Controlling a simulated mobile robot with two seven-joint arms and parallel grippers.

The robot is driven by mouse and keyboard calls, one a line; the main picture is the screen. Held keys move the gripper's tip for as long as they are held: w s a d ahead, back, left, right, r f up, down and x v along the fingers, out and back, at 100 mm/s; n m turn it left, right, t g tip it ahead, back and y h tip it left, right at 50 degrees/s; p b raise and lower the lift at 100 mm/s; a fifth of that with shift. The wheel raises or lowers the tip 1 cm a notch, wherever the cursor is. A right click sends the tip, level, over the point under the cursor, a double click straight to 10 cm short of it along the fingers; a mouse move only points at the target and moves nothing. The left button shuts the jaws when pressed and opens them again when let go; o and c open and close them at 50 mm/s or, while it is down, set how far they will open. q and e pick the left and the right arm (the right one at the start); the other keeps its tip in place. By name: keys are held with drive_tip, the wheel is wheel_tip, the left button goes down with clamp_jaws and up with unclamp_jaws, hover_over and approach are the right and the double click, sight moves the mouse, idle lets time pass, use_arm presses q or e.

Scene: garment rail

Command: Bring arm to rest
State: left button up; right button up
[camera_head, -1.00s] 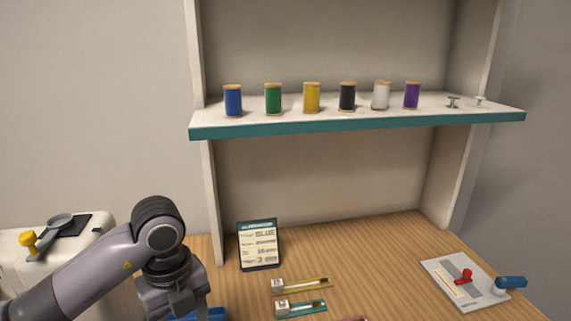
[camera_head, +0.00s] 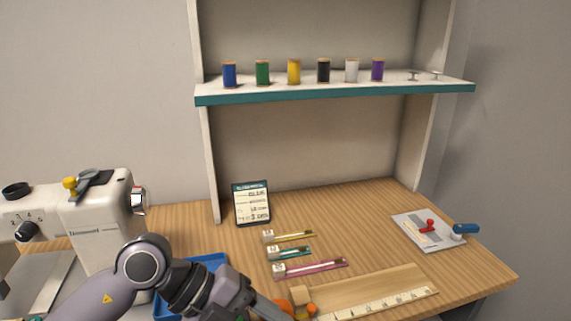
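My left arm comes in from the lower left in the head view. Its gripper (camera_head: 268,312) is at the bottom edge, low over the table, beside some small orange things (camera_head: 285,306) and a wooden block (camera_head: 300,294). The fingertips are cut off or hidden, so I cannot tell whether it is open or holds anything. My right arm and gripper do not show.
The wooden table (camera_head: 365,215) carries a blue tray (camera_head: 208,262) behind my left arm, a label card (camera_head: 252,204), several coloured strips, a ruler (camera_head: 400,299) and a white board (camera_head: 425,231). A sewing machine (camera_head: 100,235) stands left. Thread spools line the shelf (camera_head: 340,93).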

use_arm(q)
drive_tip(key=s+d+r+t+h, duration=0.1)
drive_tip(key=s+d+r+h, duration=0.1)
drive_tip(key=d+r+h, duration=0.5)
drive_tip(key=w+a+r+n+t+h, duration=0.3)
drive_tip(key=a+r+n+t+h, duration=0.25)
drive_tip(key=r+n+t, duration=0.2)
drive_tip(key=w+a+n+t+y, duration=0.5)
drive_tip(key=a+n+t+y, duration=0.35)
drive_tip(key=n+t, duration=0.4)
drive_tip(key=a+f+n+g+y, duration=0.2)
drive_tip(key=a+f+n+y, duration=0.75)
drive_tip(key=f+y, duration=0.3)
drive_tip(key=s+a+f+g+y, duration=0.1)
drive_tip(key=s+a+f+g, duration=0.1)
drive_tip(key=s+f+g, duration=0.65)
drive_tip(key=s+a+f+g, duration=0.2)
drive_tip(key=s+f+g, duration=0.4)
drive_tip(key=s+f, duration=0.5)
drive_tip(key=w+d+f+t+h+p, duration=0.1)
drive_tip(key=w+d+f+t, duration=0.2)
drive_tip(key=w+f+t, duration=0.2)
drive_tip(key=shift+w+d+f+t+h, duration=0.2)
drive_tip(key=shift+f+t+h, duration=0.3)
drive_tip(key=shift+t, duration=0.55)
